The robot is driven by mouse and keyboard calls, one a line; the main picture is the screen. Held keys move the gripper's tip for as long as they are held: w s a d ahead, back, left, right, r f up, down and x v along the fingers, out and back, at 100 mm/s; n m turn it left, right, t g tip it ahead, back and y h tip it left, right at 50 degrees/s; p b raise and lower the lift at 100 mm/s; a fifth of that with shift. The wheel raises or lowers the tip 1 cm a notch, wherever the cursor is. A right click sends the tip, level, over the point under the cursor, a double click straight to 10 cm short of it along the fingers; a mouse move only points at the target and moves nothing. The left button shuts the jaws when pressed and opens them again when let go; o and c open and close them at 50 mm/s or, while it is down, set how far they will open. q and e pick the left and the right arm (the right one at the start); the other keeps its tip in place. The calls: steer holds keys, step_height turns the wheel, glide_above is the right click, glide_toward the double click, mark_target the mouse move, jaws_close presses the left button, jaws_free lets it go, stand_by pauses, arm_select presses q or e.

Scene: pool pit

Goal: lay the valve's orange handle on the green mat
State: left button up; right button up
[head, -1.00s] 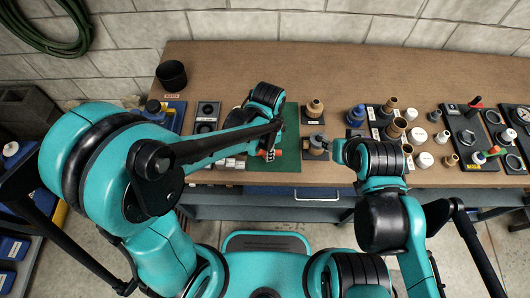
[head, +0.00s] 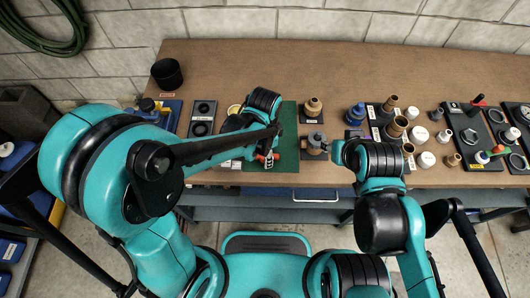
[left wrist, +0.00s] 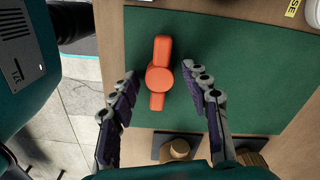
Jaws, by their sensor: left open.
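The orange handle (left wrist: 159,76) lies flat on the green mat (left wrist: 250,75), as far as the left wrist view shows. My left gripper (left wrist: 158,73) is open, with one finger on each side of the handle and a visible gap to each. In the head view, a bit of orange (head: 261,157) shows at my left fingers, over the mat (head: 288,148). My right gripper (head: 337,152) is near the table's front edge, right of the mat; its jaws are too small to read. A grey fitting (head: 315,142), possibly the valve, stands between mat and right gripper.
Brass fittings (head: 313,106) stand on dark plates right of the mat. Several caps and fittings (head: 396,127) crowd the table farther right. A black cup (head: 167,74) and a holed block (head: 202,116) are at left. The table's back strip is clear.

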arm_select(q)
step_height(320, 180, up, 12)
steer(key=p, duration=0.4)
steer(key=s+a+r+n+t, duration=0.2)
steer(key=a+r+n+t, duration=0.1)
steer(key=a+n, duration=0.4)
steer(key=s+a+r+n+t, duration=0.2)
steer(key=a+r+n+t, duration=0.1)
steer(key=a+n, duration=0.4)
steer(key=a+t, duration=0.1)
steer(key=a, duration=0.1)
steer(key=shift+a, duration=0.4)
step_height(320, 180, down, 4)
steer(key=b, duration=0.3)
steer(key=shift+s+r, duration=0.1)
steer(key=shift+r, duration=0.15)
